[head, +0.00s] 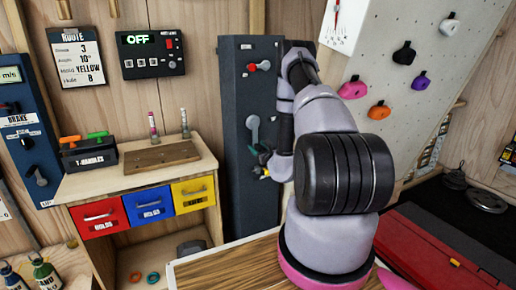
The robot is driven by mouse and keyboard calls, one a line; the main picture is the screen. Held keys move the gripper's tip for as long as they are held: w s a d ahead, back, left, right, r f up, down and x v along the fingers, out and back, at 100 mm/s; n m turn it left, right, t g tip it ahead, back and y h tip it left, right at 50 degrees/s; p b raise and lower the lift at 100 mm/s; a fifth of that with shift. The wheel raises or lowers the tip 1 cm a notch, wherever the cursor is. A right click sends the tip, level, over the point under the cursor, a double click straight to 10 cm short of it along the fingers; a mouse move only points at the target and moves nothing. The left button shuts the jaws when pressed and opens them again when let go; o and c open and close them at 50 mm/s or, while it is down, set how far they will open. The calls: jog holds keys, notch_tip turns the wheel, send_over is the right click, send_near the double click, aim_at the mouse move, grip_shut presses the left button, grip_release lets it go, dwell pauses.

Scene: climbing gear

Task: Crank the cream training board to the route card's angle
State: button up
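The cream training board (455,60) leans at the right, with coloured holds on it. A white angle scale (343,22) with a red needle shows at its upper left edge; its reading is too small to tell. The route card (77,57) hangs at the upper left; its angle line seems to read 10°. A tall dark panel (236,110) stands left of the board, with a red-knobbed lever (260,66) and a grey handle (254,129). My gripper (262,165) is beside the panel, below the grey handle, partly hidden by my arm. Its fingers are too small to read.
A wooden bench (130,180) with red, blue and yellow drawers stands at the left. A black box (150,53) on the wall displays OFF. A blue panel (25,130) with a BRAKE label is at far left. A red case (440,250) lies at lower right.

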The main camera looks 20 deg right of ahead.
grip_shut()
jog(key=shift+d, duration=0.15)
dwell(1.0)
